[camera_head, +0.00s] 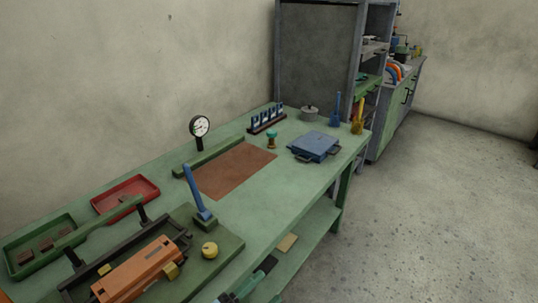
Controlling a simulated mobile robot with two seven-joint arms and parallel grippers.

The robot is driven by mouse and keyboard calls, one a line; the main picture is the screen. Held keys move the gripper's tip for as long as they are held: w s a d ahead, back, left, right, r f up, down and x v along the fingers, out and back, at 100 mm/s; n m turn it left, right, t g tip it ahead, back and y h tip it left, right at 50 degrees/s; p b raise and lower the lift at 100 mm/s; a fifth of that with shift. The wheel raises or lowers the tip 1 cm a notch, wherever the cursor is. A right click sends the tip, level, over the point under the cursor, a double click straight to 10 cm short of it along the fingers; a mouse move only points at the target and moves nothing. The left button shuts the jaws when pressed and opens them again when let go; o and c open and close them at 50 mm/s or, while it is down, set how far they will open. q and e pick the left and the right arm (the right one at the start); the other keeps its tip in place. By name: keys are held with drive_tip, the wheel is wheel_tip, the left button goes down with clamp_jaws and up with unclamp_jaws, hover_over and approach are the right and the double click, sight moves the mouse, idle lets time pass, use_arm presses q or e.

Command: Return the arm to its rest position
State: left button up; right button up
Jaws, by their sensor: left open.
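A green bar (100,222) on dark posts lies just behind.
A blue lever (197,195) stands upright near a yellow knob (209,250). A red tray (125,194), a dial gauge (200,128) and a blue flat box (314,146) sit on the bench. A shelf unit stands behind; the floor (440,210) at right is clear.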

use_arm(q)
drive_tip(key=s+a+f+n+g+y, duration=0.4)
drive_tip(key=s+a+f+n+y, duration=0.8)
drive_tip(key=s+a+f+n, duration=0.6)
drive_tip(key=s+a+f, duration=0.1)
drive_tip(key=s, duration=0.1)
drive_tip(key=shift+s+f+n+g+y, duration=0.3)
drive_tip(key=shift+s+f, duration=0.05)
